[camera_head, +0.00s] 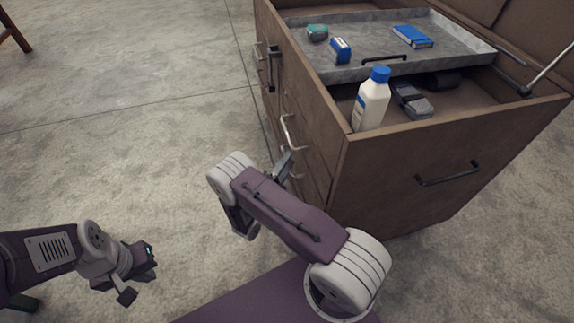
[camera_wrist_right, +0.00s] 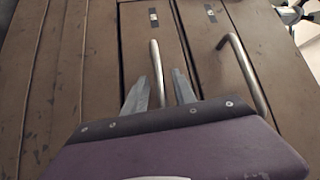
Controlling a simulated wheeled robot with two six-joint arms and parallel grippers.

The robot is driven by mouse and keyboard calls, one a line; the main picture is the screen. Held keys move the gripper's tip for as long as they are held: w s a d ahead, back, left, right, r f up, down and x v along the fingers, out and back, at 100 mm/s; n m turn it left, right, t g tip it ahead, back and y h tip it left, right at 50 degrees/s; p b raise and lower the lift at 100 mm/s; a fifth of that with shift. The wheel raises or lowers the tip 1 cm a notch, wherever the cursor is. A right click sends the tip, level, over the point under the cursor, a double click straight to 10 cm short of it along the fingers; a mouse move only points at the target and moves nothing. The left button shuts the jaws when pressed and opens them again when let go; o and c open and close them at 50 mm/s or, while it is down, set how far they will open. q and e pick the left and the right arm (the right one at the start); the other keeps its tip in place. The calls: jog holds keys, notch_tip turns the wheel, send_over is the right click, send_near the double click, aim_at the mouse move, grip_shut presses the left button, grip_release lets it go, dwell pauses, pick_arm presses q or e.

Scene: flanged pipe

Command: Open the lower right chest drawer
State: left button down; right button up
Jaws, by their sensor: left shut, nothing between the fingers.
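The brown wooden chest (camera_head: 440,205) stands at the upper right of the head view. Its left face carries drawers with metal bar handles. My right gripper (camera_head: 284,166) is at the lower handle (camera_head: 296,174) of the near column, the lower right drawer's. In the right wrist view, my right gripper (camera_wrist_right: 167,80) has its fingers apart, with that handle's bar (camera_wrist_right: 156,62) running between them. I cannot tell whether they touch it. The drawer front (camera_wrist_right: 150,18) looks flush. My left gripper (camera_head: 140,274) is shut and empty, away from the chest at the lower left.
Another handle (camera_head: 288,130) is just above; it also shows in the wrist view (camera_wrist_right: 245,75). The open chest top holds a metal tray (camera_head: 345,66), a white bottle with a blue cap (camera_head: 372,100) and small items. Bare floor (camera_head: 120,130) lies left of the chest.

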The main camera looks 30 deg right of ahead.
grip_shut()
dwell(1.4)
